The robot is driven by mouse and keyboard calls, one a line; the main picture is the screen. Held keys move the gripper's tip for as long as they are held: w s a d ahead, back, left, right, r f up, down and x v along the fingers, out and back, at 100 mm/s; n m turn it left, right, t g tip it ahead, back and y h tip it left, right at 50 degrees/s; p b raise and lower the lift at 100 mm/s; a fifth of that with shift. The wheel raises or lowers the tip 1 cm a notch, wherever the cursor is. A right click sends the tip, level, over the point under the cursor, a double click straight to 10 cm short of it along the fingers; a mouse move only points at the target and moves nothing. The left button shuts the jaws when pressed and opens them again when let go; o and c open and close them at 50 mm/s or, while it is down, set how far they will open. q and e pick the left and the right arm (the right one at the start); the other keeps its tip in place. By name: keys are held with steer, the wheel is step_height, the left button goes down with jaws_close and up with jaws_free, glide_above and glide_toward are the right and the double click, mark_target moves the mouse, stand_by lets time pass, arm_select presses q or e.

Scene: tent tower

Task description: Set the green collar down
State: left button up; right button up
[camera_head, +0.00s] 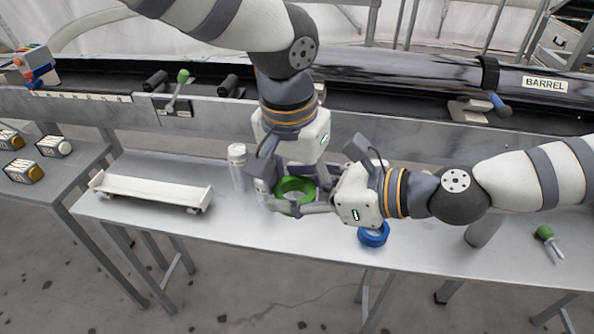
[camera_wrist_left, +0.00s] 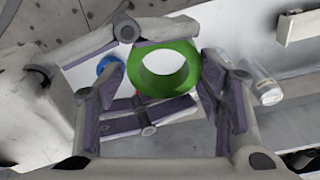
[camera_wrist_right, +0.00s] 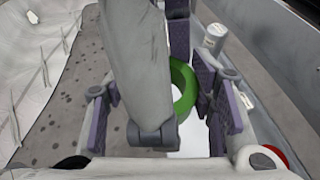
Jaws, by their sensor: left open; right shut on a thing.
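The green collar (camera_head: 296,190) is a thick ring over the middle of the grey workbench (camera_head: 265,230), between my two grippers. My right gripper (camera_head: 318,200) comes in from the right and is shut on the collar. My left gripper (camera_head: 283,180) reaches down from above and is open around it. In the left wrist view the collar (camera_wrist_left: 165,89) lies between my spread left fingers. In the right wrist view the collar (camera_wrist_right: 188,85) is partly hidden behind a grey gripper link. I cannot tell whether the collar touches the bench.
A blue ring (camera_head: 374,238) lies right of the grippers near the front edge. A clear capped jar (camera_head: 237,165) and a long white cradle (camera_head: 150,189) stand to the left. A green-handled tool (camera_head: 545,234) lies far right. A dark barrel (camera_head: 400,78) runs along the back.

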arm_select(q)
steer(key=c, duration=1)
arm_select(e)
steer(key=o, duration=1.3)
steer(key=shift+c, duration=0.2)
